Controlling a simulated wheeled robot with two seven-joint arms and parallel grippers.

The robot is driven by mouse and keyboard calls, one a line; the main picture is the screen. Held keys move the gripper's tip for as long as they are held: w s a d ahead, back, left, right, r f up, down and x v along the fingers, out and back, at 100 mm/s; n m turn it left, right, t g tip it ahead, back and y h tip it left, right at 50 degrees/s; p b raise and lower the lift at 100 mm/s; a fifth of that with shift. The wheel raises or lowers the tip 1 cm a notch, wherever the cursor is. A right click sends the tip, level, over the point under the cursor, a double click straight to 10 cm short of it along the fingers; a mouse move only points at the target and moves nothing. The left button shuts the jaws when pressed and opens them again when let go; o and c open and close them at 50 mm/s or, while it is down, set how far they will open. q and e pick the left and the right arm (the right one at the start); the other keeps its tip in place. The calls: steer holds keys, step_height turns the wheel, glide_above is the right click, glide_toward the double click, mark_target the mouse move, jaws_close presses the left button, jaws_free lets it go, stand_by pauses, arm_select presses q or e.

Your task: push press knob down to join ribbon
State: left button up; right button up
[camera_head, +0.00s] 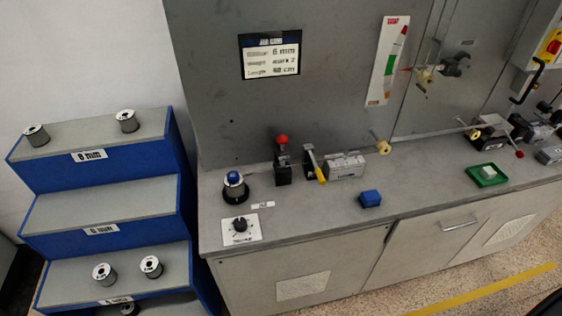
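The press (283,167) is a small black upright block on the grey counter, left of the middle. Its red ball knob (282,140) sits raised at the top, with a gap between the ball and the block. A dark spool holder with a blue cap (234,181) stands to the left of the press. I cannot make out a ribbon or its ends in the press at this size. Neither of my grippers shows, and nothing touches the knob.
Right of the press stand a yellow-handled lever device (317,166) and a silver block (345,165). Blue steps (103,207) with several spools stand left.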

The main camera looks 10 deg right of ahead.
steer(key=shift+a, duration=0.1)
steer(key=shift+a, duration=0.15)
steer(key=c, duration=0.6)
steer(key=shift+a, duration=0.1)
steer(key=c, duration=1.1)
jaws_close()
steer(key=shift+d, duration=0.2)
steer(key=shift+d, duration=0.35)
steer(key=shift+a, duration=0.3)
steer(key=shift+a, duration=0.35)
